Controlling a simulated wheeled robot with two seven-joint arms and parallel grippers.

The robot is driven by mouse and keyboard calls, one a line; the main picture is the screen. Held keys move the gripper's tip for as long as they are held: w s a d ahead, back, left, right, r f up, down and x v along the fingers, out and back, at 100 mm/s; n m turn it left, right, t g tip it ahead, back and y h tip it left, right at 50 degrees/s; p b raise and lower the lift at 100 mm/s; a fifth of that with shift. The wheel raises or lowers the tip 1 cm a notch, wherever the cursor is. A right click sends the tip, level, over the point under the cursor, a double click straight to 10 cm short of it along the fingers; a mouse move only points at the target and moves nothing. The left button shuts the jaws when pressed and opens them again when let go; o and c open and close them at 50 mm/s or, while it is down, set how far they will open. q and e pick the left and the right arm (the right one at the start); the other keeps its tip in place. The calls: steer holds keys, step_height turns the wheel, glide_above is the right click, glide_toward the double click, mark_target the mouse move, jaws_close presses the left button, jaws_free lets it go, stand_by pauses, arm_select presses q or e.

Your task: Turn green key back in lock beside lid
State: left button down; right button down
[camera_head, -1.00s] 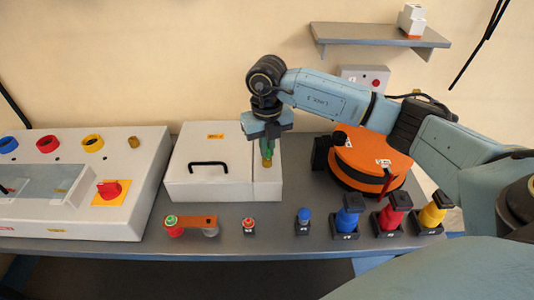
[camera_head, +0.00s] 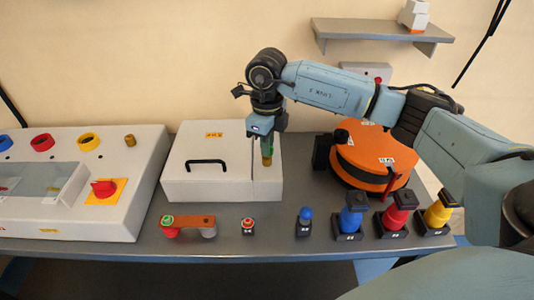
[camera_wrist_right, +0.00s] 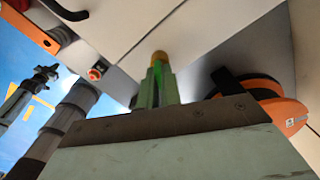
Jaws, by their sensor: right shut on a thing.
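The green key (camera_head: 267,150) stands in the brass lock (camera_head: 267,162) on the white box, just right of the lid (camera_head: 208,150) with its black handle. My right gripper (camera_head: 266,141) comes down from above and is shut on the green key. In the right wrist view the green key (camera_wrist_right: 157,78) shows between the fingers, with the brass lock (camera_wrist_right: 159,57) at its tip. The lid lies shut. My left gripper is in neither view.
An orange round machine (camera_head: 375,160) stands right of the box. Blue, red (camera_head: 397,212) and yellow tools stand in black holders along the front edge. A white panel with a red switch (camera_head: 104,188) is at left. A shelf (camera_head: 380,32) hangs above.

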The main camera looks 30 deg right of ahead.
steer(key=n, duration=0.3)
steer(key=shift+b, duration=0.3)
steer(key=shift+f+n+b, duration=0.1)
steer(key=shift+n+b, duration=0.35)
steer(key=shift+n, duration=1.35)
steer(key=c, duration=1.5)
jaws_free()
step_height(320, 180, up, 14)
steer(key=shift+f, duration=0.2)
